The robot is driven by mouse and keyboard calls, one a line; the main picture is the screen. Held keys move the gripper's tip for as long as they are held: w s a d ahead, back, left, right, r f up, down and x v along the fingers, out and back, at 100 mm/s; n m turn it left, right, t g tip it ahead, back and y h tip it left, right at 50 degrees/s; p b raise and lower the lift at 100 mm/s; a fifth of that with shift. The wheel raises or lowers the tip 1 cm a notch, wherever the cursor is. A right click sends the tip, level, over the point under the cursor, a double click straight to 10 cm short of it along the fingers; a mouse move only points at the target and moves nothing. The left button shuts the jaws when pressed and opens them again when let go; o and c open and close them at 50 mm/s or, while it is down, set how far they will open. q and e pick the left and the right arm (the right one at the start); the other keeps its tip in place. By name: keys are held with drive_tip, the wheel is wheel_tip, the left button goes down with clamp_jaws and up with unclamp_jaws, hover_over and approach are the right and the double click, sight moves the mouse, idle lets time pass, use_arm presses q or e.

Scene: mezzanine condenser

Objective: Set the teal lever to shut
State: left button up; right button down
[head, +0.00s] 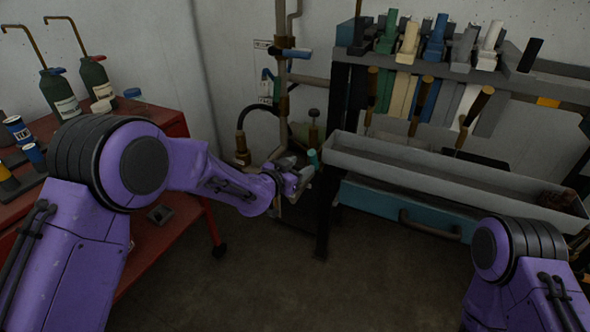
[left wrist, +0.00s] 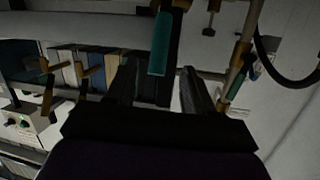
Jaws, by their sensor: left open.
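A teal lever handle (head: 313,159) stands just beyond my left gripper (head: 298,177) in the head view. In the left wrist view the teal handle (left wrist: 160,45) hangs in line with the gap between the fingers of my open left gripper (left wrist: 159,68). I cannot tell whether a finger touches it. A second, smaller teal handle (head: 273,79) is on the pipework higher up; a teal handle also shows at the right of the left wrist view (left wrist: 237,88). My right gripper is out of view.
A blue handle (head: 290,53) crosses the vertical pipe above. A long grey trough (head: 440,172) lies right of my left gripper, over a teal drawer (head: 385,201). A red bench (head: 160,235) with bottles is at the left. The floor (head: 300,290) between is clear.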

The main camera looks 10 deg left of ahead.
use_arm(q)
drive_tip(key=shift+v, duration=1.15)
